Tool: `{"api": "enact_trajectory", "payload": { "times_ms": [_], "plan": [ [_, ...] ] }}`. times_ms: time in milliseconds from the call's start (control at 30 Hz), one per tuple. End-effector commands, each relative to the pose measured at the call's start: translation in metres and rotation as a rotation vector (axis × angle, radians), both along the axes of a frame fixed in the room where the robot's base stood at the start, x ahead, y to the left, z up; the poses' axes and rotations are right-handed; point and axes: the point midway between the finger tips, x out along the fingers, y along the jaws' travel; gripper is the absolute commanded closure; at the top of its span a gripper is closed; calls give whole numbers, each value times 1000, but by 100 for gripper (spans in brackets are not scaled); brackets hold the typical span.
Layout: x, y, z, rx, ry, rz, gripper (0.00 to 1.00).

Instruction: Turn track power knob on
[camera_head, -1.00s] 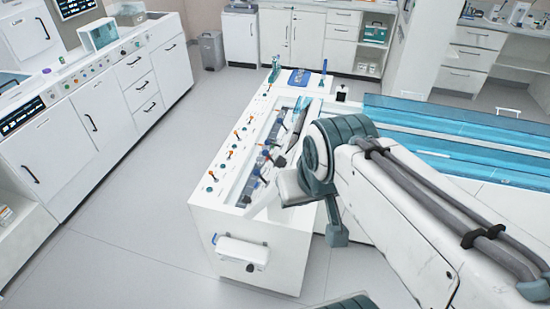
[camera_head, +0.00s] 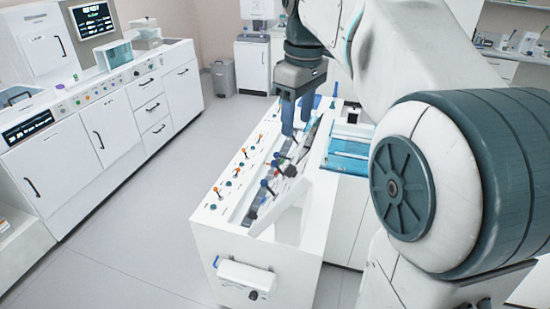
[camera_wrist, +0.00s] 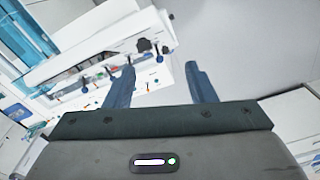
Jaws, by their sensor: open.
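A white console (camera_head: 205,235) carries a row of small levers and knobs with orange, blue and dark heads along its top. I cannot tell which of these is the track power knob. A dark round knob (camera_head: 252,294) sits low on the console's front end face. My gripper (camera_head: 297,132) is over the far part of the console top, fingers pointing down, apart and with nothing between them. In the wrist view my gripper (camera_wrist: 159,68) is open, with part of the console and its small controls beyond and to the left of the fingers.
A blue transparent track cover (camera_head: 348,148) lies right of the console, partly hidden by my arm. A white handle box (camera_head: 243,275) juts from the console's front end. White cabinets (camera_head: 110,135) line the left wall. The grey floor (camera_head: 140,220) between is clear.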

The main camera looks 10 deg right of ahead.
Motion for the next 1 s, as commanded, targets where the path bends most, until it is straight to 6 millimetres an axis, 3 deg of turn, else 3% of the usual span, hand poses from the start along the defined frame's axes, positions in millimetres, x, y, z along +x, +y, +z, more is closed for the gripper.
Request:
{"api": "enact_trajectory", "payload": {
  "times_ms": [33, 200, 400, 667, 1000],
  "plan": [
    [14, -2, -9, 3, 24, 49, 50],
    [47, -7, -16, 25, 102, 229, 50],
    [69, -12, -24, 54, 163, 384, 50],
    [74, -13, -29, 68, 183, 441, 50],
    [65, -9, -75, 68, 185, 439, 50]
  ]
}}
